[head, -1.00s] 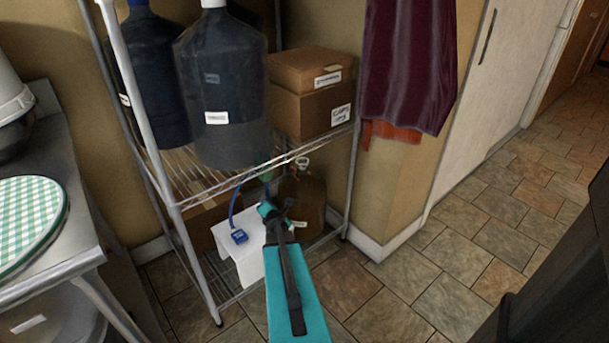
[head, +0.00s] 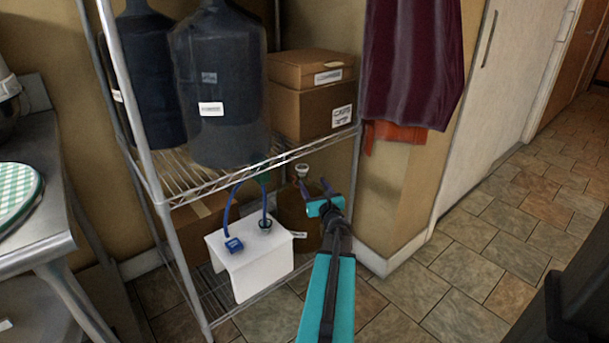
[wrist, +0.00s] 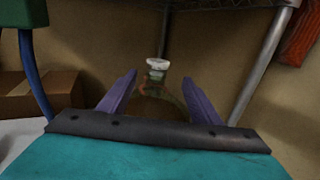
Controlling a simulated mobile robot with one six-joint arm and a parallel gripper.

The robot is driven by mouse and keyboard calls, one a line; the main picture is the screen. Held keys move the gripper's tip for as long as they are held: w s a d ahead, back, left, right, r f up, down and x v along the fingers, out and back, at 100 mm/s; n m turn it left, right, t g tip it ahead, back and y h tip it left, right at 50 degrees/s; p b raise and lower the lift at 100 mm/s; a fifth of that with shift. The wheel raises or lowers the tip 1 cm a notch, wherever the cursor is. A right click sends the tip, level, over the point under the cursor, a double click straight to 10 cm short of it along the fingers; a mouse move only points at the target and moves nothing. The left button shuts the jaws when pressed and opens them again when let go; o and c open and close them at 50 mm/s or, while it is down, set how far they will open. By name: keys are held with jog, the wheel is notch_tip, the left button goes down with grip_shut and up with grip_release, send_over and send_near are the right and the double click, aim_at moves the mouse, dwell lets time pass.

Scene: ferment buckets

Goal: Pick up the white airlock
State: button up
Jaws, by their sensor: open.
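The white airlock (head: 302,170) stands at the neck of a brown glass jug (head: 292,212) on the lower part of the wire shelf. In the wrist view the airlock (wrist: 157,67) shows pale and upright, beyond the fingertips and roughly midway between them. My gripper (head: 311,187) is open, with its purple fingers spread toward the jug, and nothing is held between them. In the wrist view my gripper (wrist: 159,82) partly hides the jug's body behind its dark bar. I cannot tell the exact gap from fingers to airlock.
A white box-like stand (head: 255,262) with a blue tube (head: 228,205) and blue device (head: 234,245) is left of the jug. The wire shelf (head: 190,186) above holds dark carboys (head: 215,100) and cardboard boxes (head: 312,105). A shelf post (head: 355,180) stands right.

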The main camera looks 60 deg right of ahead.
aim_at(304, 170)
jog(key=shift+w+d, duration=0.1)
jog(key=shift+b+x, duration=0.5)
jog(key=shift+x, duration=3.7)
jog(key=shift+w+f, duration=0.1)
jog(key=shift+w, duration=0.05)
jog(key=shift+b+x, duration=0.65)
jog(key=shift+x, duration=1.8)
jog(key=shift+w+f, duration=0.1)
jog(key=c, duration=1.1)
